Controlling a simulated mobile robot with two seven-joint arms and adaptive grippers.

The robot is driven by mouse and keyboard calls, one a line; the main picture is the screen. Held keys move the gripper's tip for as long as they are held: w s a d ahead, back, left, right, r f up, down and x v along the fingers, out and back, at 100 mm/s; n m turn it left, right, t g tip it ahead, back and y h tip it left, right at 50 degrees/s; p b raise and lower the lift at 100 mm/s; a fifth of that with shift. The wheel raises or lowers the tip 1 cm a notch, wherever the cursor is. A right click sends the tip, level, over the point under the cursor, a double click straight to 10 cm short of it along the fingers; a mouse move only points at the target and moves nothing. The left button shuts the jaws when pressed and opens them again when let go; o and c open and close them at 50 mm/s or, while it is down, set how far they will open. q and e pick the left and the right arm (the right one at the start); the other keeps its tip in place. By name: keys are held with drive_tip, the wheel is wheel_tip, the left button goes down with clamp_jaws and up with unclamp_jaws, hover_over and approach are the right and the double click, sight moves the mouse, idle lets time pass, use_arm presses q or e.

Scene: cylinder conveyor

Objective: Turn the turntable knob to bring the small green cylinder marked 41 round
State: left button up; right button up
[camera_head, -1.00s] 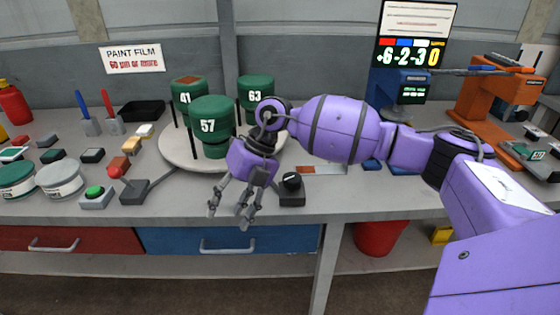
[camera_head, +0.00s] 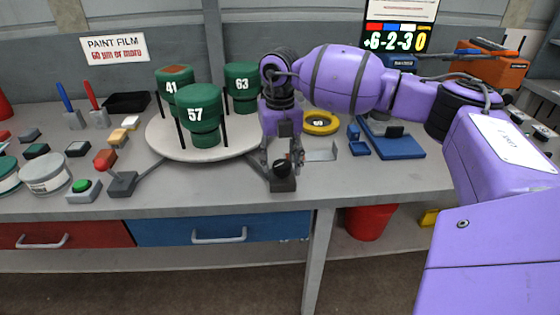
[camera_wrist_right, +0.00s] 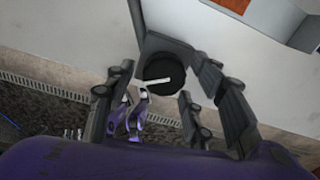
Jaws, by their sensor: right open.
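The small green cylinder marked 41 (camera_head: 173,82) stands at the back left of the round white turntable (camera_head: 163,146), with an orange-brown patch on top. Green cylinders marked 57 (camera_head: 199,118) and 63 (camera_head: 242,90) stand on it too, 57 in front and 63 at the back right. The black turntable knob (camera_head: 282,169) sits on a dark box at the table's front. My right gripper (camera_head: 281,163) points down over the knob. In the wrist view the knob (camera_wrist_right: 163,76) shows between the spread, open fingers. I cannot tell whether they touch it. My left gripper is not in view.
A red-topped lever box (camera_head: 120,181) and a green button (camera_head: 83,186) stand left of the knob. A yellow ring (camera_head: 320,123) and a blue stand (camera_head: 398,144) lie to the right. The table's front edge is close to the knob.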

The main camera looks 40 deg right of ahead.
drive_tip(key=shift+f, duration=0.2)
drive_tip(key=shift+c, duration=0.5)
drive_tip(key=c, duration=1)
drive_tip(key=shift+o, duration=0.2)
drive_tip(key=shift+a, duration=0.1)
drive_tip(key=shift+n+p, duration=0.35)
drive_tip(key=shift+n, duration=0.65)
drive_tip(key=shift+s+a+n, duration=0.1)
drive_tip(key=shift+n, duration=0.8)
drive_tip(key=shift+n+p, duration=0.35)
drive_tip(key=shift+n, duration=0.65)
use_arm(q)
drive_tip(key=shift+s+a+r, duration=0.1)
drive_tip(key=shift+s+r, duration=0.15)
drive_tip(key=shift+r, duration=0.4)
use_arm(e)
drive_tip(key=shift+o, duration=0.2)
drive_tip(key=shift+f+n, duration=0.1)
drive_tip(key=shift+n, duration=0.2)
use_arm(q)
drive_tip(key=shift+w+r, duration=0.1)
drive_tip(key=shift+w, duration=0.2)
use_arm(e)
drive_tip(key=shift+s+n, duration=0.1)
drive_tip(key=shift+n, duration=0.4)
drive_tip(key=shift+c, duration=0.2)
drive_tip(key=shift+s+f+n, duration=0.15)
drive_tip(key=shift+n, duration=0.75)
